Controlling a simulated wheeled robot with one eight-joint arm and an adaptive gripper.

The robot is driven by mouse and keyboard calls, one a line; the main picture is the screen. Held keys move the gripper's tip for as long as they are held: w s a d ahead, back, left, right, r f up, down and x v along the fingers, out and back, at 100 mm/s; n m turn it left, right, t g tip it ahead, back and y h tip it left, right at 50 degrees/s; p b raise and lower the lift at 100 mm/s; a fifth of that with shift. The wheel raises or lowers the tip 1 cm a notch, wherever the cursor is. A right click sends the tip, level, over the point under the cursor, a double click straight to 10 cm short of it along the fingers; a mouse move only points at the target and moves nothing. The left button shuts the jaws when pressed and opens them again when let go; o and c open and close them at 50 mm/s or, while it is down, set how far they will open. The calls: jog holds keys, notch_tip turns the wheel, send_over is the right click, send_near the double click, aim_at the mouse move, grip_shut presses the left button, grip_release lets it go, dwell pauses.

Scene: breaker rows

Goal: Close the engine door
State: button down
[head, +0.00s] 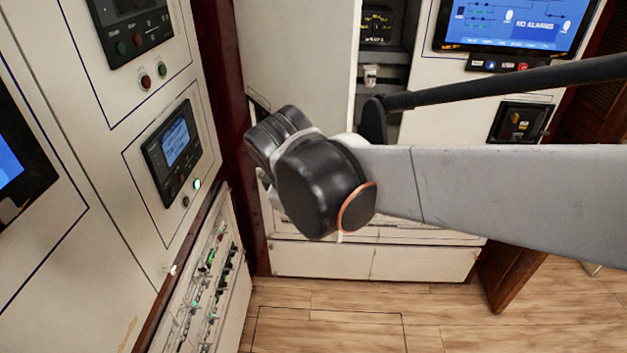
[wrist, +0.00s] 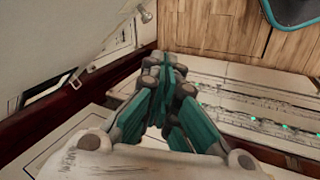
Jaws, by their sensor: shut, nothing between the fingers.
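No label reading engine door is legible. A plain white panel (head: 300,55) stands in the middle of the head view, beside an open shelved recess (head: 392,75), and may be that door; I cannot tell how far it stands open. My arm's dark wrist joint covers its lower part. In the wrist view, a pale panel (wrist: 60,35) with a small knob (wrist: 147,13) fills the upper left. My gripper (wrist: 168,62) is shut with its teal fingers together and empty. Contact with any panel cannot be made out. In the head view, my gripper is mostly hidden behind the wrist joint.
A white wall with screens and buttons (head: 172,148) stands at left, above a breaker row (head: 205,285). A cup (head: 371,75) sits in the recess. Low white cabinet fronts (head: 320,260) run across the back. A brown wooden panel (head: 508,272) stands at right. The wood floor (head: 330,325) is clear.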

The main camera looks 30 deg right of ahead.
jog(key=w+d+r+n+g+h+p, duration=0.1)
jog(key=w+d+n+g+h+p, duration=0.3)
jog(key=w+n, duration=0.4)
jog(key=a+n+h, duration=0.2)
jog(key=a, duration=0.4)
jog(key=w+d+r+b+x, duration=0.1)
jog(key=d+r+b+x, duration=0.1)
jog(key=x, duration=1.1)
jog(key=shift+d+f, duration=0.15)
jog(key=shift+d, duration=0.05)
jog(key=shift+d, duration=0.1)
